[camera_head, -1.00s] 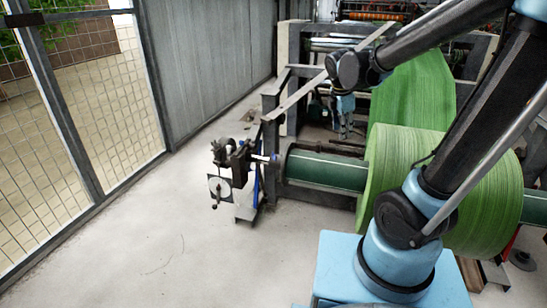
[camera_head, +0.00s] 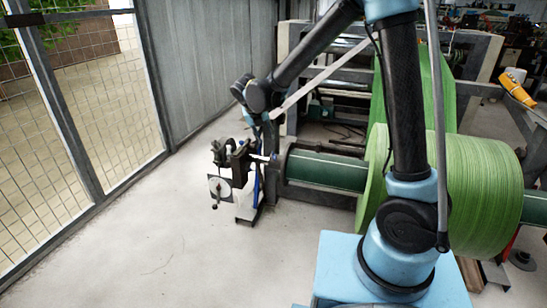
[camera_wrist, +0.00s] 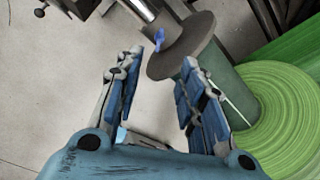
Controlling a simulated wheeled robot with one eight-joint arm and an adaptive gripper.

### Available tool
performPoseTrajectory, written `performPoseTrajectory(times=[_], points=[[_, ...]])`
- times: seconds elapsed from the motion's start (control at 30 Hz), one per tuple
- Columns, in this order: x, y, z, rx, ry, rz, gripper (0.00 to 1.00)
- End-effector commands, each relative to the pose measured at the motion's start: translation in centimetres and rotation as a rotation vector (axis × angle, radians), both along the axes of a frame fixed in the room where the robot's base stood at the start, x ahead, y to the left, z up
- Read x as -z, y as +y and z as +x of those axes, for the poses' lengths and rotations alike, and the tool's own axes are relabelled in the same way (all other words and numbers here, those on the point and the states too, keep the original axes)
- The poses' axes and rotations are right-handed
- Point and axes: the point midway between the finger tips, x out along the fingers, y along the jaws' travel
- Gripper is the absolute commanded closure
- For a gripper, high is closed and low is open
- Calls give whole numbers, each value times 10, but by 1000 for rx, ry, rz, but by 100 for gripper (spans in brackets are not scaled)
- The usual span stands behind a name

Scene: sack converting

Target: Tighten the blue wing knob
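The blue wing knob (camera_wrist: 159,38) shows in the wrist view at the top middle, on the shaft by the brown round flange (camera_wrist: 183,45). In the head view a small blue spot that looks like the knob (camera_head: 274,157) sits at the left end of the green roller (camera_head: 325,169). My gripper (camera_wrist: 157,72) is open and empty, its two blue-padded fingers spread below the knob in the wrist view and apart from it. In the head view my gripper is small and hard to make out near the roller's end.
The large green roll (camera_head: 470,190) is on the roller to the right. A bracket with a dial (camera_head: 220,188) stands left of the roller's end. A wire mesh fence (camera_head: 110,100) runs along the left. The floor (camera_head: 150,240) in front is clear.

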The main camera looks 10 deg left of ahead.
Motion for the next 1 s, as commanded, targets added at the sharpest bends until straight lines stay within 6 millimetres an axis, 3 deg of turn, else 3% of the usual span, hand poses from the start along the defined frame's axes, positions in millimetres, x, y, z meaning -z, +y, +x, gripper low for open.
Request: performPoseTrajectory(times=[0.17, 1.0], points=[[14, 0, 7, -4, 0, -1, 64], [128, -16, 67, -1, -1, 0, 64]])
